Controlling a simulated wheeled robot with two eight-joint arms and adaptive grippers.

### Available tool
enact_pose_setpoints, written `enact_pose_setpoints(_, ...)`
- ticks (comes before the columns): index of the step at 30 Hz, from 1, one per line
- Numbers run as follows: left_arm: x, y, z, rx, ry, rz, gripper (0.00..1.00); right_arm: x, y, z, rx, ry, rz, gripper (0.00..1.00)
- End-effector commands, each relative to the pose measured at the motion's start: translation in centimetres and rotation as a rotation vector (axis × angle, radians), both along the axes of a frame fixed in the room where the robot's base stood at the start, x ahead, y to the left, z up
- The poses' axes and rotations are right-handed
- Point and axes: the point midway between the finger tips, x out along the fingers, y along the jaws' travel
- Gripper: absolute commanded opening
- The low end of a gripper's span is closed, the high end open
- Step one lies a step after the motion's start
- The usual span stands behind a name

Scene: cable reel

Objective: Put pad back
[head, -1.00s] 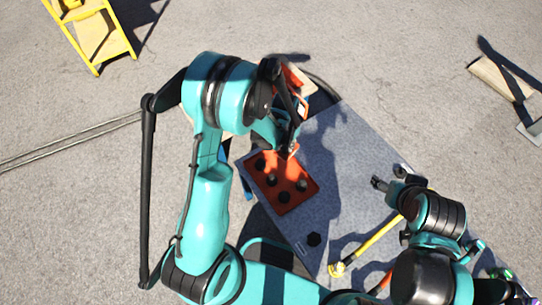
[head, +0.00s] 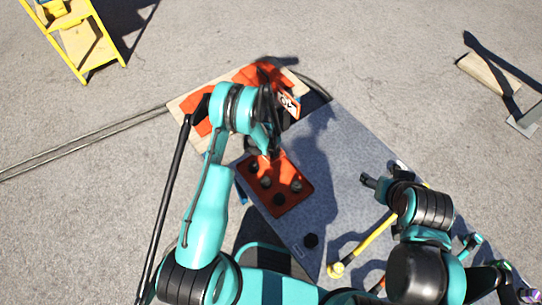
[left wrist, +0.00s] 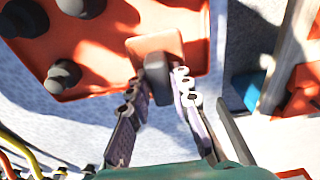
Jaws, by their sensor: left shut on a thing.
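The orange pad (head: 290,198) lies on the grey tabletop near its left edge, with several black and grey round knobs on it. In the left wrist view the pad (left wrist: 110,60) fills the upper left, and a small block-like tab (left wrist: 153,45) stands at its near edge. My left gripper (head: 268,152) is over the pad's far edge, its fingers (left wrist: 162,78) shut on that tab. In the head view my wrist hides most of the grip. My right gripper (head: 370,181) is above the table's right side, away from the pad; its jaw opening is unclear.
A yellow-handled tool (head: 362,245) and a black knob (head: 311,240) lie on the grey table (head: 335,150). A wooden board with orange parts (head: 290,85) is beyond my left wrist. A yellow stepladder (head: 85,45) stands at top left. The table's middle is clear.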

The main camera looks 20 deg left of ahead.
Motion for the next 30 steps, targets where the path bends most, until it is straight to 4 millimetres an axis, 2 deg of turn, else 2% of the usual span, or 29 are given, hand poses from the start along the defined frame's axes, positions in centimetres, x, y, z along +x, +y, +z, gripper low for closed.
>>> enact_pose_setpoints(3,0.7,1.0,-0.8,0.0,0.0,0.0,0.0,0.0,0.0,-0.5,0.0,0.0,0.0,0.63)
enact_pose_setpoints(8,0.9,1.2,-1.7,0.0,0.0,-0.001,0.0,0.0,0.0,-1.0,0.0,0.0,0.0,0.63)
enact_pose_setpoints(12,0.9,1.2,-4.1,0.0,0.0,0.0,0.0,0.0,0.0,-2.3,0.0,0.0,0.0,0.63)
enact_pose_setpoints(15,0.9,1.2,-5.0,0.0,0.0,0.0,0.0,0.0,0.0,-2.7,0.0,0.0,0.0,0.63)
enact_pose_setpoints(25,0.9,1.2,-5.1,0.0,0.0,0.0,0.0,0.0,0.0,-2.5,0.0,0.0,0.0,0.63)
enact_pose_setpoints(26,0.9,1.2,-5.1,0.0,0.0,0.0,0.22,0.0,0.0,-2.5,0.0,0.0,0.0,0.63)
enact_pose_setpoints(27,0.9,1.2,-5.1,0.0,0.0,0.0,0.33,0.0,0.0,-2.5,0.0,0.0,0.0,0.63)
enact_pose_setpoints(28,0.9,1.2,-5.1,0.0,0.0,0.0,0.41,0.0,0.0,-2.5,0.0,0.0,0.0,0.63)
enact_pose_setpoints(30,0.9,1.2,-5.1,0.0,0.0,0.0,0.41,0.0,0.0,-2.5,0.0,0.0,0.0,0.63)
